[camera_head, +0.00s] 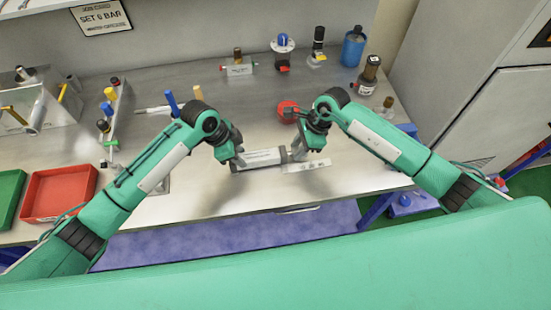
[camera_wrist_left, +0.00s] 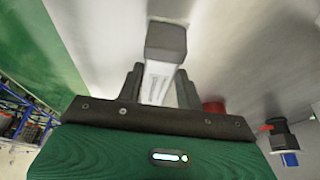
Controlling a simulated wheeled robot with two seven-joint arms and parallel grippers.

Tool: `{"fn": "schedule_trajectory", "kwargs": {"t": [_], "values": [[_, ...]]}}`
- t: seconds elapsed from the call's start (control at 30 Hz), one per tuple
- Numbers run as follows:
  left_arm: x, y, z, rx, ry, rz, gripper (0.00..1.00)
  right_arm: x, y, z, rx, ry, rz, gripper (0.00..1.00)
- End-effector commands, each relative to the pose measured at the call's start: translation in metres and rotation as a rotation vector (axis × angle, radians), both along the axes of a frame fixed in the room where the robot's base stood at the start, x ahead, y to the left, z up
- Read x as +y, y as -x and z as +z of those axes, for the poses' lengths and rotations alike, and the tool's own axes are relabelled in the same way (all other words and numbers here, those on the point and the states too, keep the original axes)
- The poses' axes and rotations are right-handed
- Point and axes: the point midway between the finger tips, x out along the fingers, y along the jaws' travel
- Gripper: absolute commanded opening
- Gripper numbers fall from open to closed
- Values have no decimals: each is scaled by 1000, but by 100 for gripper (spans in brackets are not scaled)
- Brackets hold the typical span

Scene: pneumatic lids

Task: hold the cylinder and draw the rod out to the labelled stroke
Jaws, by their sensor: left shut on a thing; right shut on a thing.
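The cylinder (camera_head: 262,157), a light grey barrel with dark end caps, lies level just above or on the bench near its front edge. My left gripper (camera_head: 238,159) is shut on its left part. In the left wrist view, the barrel (camera_wrist_left: 158,82) runs between the two fingers, with a dark square end cap (camera_wrist_left: 166,40) beyond them. My right gripper (camera_head: 299,150) is at the cylinder's right end, shut on the rod there. The rod itself is mostly hidden by the fingers, so its drawn length cannot be read. A pale marked plate (camera_head: 308,166) lies beneath the right gripper.
A red round part (camera_head: 287,108) sits behind the right gripper. Fittings, including a blue canister (camera_head: 353,48), stand along the back. Red (camera_head: 58,194) and green (camera_head: 10,190) trays are at the left. A "SET 6 BAR" sign (camera_head: 101,17) hangs behind.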

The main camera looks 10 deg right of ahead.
Motion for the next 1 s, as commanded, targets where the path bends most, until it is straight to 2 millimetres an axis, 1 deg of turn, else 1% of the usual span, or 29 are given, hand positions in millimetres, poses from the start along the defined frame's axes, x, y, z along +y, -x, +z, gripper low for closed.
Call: {"fn": "schedule_trajectory", "kwargs": {"t": [0.03, 1.0], "values": [[1, 2, -3, 6, -6, 0, 16, -4, -1, 0, -1, 4, -3, 2], [2, 1, -3, 5, -7, 0, 16, -34, -3, 0, -4, 5, -5, 2]]}}
